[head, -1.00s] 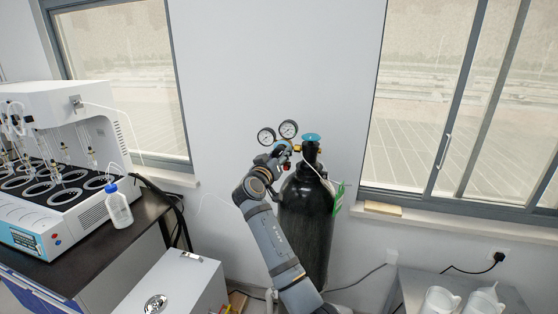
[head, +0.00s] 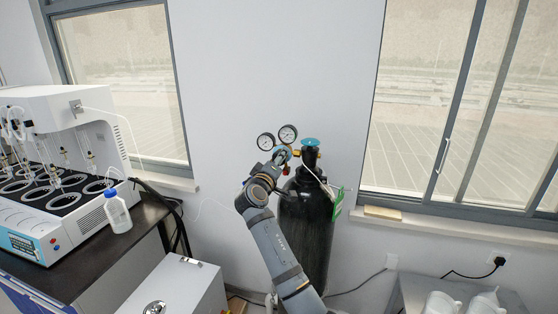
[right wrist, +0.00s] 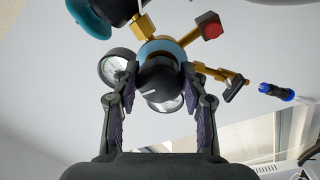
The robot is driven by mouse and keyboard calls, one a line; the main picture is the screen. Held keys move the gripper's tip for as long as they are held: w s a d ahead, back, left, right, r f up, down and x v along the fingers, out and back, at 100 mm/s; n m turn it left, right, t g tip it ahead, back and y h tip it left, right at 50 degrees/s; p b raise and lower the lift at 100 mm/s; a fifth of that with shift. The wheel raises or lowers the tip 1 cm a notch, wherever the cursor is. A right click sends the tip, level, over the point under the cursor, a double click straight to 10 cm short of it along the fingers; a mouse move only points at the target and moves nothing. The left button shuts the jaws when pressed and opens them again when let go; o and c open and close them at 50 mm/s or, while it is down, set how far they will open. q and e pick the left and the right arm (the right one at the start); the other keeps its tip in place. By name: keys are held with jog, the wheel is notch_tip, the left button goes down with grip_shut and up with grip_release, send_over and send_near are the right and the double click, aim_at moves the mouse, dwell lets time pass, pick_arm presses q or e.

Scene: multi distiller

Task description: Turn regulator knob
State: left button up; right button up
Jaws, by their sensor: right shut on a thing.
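The black gas cylinder (head: 305,225) stands upright against the wall in the head view, with a blue-topped valve (head: 310,142). The regulator with two round gauges (head: 287,134) sits at its neck. One gauge (right wrist: 113,68) shows beside the left finger and another partly behind the knob. In the head view my right gripper (head: 279,160) is at the regulator, mostly hidden by its own wrist. My left gripper is not in view.
A white multi-station distiller (head: 60,150) and a wash bottle (head: 117,211) stand on the dark bench at left. A white box (head: 180,285) is at bottom. A grey table (head: 405,285) with white vessels is at lower right. A green tag (head: 338,203) hangs by the cylinder.

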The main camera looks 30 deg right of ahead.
dwell(0.4)
jog(key=o, duration=1.2)
jog(key=shift+c, duration=0.2)
jog(key=shift+a, duration=0.1)
jog(key=v, duration=0.7)
jog(key=shift+s+a, duration=0.1)
